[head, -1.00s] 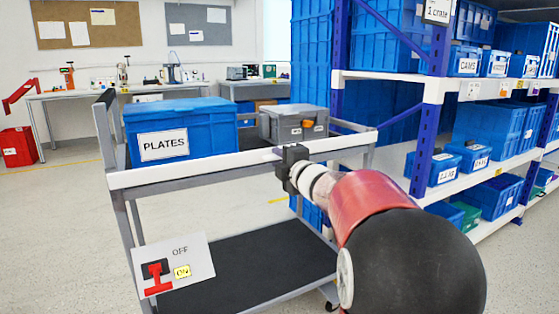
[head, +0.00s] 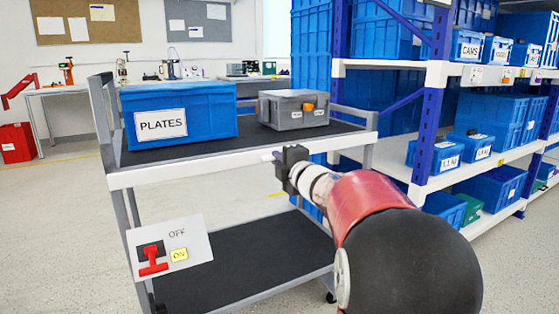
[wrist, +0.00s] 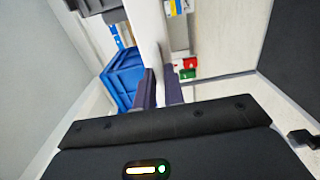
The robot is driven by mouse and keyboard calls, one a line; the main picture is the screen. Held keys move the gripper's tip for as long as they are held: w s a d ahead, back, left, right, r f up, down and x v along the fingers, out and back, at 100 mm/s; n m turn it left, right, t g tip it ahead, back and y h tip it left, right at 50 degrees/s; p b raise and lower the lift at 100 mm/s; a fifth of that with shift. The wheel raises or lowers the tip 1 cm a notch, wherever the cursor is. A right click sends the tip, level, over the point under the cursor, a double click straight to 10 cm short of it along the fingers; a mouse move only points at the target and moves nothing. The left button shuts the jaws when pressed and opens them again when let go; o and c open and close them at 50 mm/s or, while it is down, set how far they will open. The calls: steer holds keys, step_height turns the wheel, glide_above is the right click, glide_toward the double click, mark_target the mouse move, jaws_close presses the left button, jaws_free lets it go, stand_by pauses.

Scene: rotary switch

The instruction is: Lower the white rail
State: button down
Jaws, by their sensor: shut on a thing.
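The white rail (head: 200,167) runs along the near long side of the trolley, level with the edge of its dark top deck (head: 240,143). My gripper (head: 277,157) is at the rail's right half in the head view, its fingers shut on it. In the wrist view the rail (wrist: 150,30) passes between the two purple-grey fingers of my gripper (wrist: 160,88). The fingers hide the held part.
A blue PLATES crate (head: 180,115) and a grey box (head: 293,108) stand on the deck. A panel (head: 190,245) with a red handle (head: 152,262) and OFF and ON labels is at lower left. Blue racking (head: 430,120) stands right.

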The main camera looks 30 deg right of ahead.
steer(key=shift+f, duration=0.4)
steer(key=c, duration=1.5)
jaws_free()
steer(key=shift+r, duration=0.1)
steer(key=s, duration=0.7)
steer(key=shift+s+d, duration=0.1)
steer(key=shift+s, duration=0.3)
